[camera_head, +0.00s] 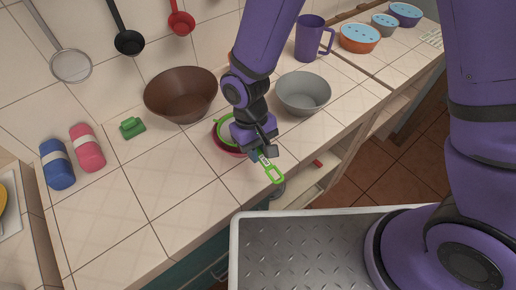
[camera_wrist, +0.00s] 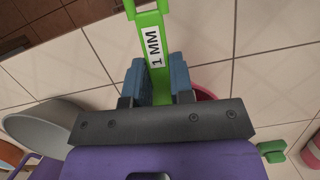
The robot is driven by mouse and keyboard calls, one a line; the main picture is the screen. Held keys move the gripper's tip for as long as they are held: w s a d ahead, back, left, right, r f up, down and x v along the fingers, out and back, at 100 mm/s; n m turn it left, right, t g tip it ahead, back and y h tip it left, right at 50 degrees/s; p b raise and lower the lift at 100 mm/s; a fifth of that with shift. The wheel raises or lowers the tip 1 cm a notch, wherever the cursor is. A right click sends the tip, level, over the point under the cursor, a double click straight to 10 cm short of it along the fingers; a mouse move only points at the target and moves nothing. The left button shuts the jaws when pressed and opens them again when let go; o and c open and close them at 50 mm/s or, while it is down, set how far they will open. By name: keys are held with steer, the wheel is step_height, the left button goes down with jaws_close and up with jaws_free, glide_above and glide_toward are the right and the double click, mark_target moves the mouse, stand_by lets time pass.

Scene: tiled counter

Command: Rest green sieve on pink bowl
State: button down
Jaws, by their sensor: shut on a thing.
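The green sieve (camera_head: 273,173) shows its handle sticking out toward the counter's front edge and part of its green rim at the pink bowl. In the wrist view the sieve's handle (camera_wrist: 151,40), labelled "1 MM", runs between my blue finger pads. My gripper (camera_head: 262,152) is shut on this handle, above the counter. The pink bowl (camera_head: 220,143) stands on the counter beneath my wrist, and a bit of it shows in the wrist view (camera_wrist: 205,93). My arm and gripper hide much of the bowl and sieve, so I cannot tell whether the sieve touches the bowl.
A brown bowl (camera_head: 180,96) stands at the left behind, a grey bowl (camera_head: 303,93) close at the right. A purple mug (camera_head: 310,40) and covered bowls (camera_head: 360,38) are farther right. A green block (camera_head: 132,128) and rolled towels (camera_head: 87,148) lie left. The front left counter is clear.

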steer(key=shift+f, duration=0.35)
steer(key=c, duration=0.9)
jaws_free()
steer(key=v, duration=1)
steer(key=shift+w+r, duration=0.1)
steer(key=shift+r, duration=0.3)
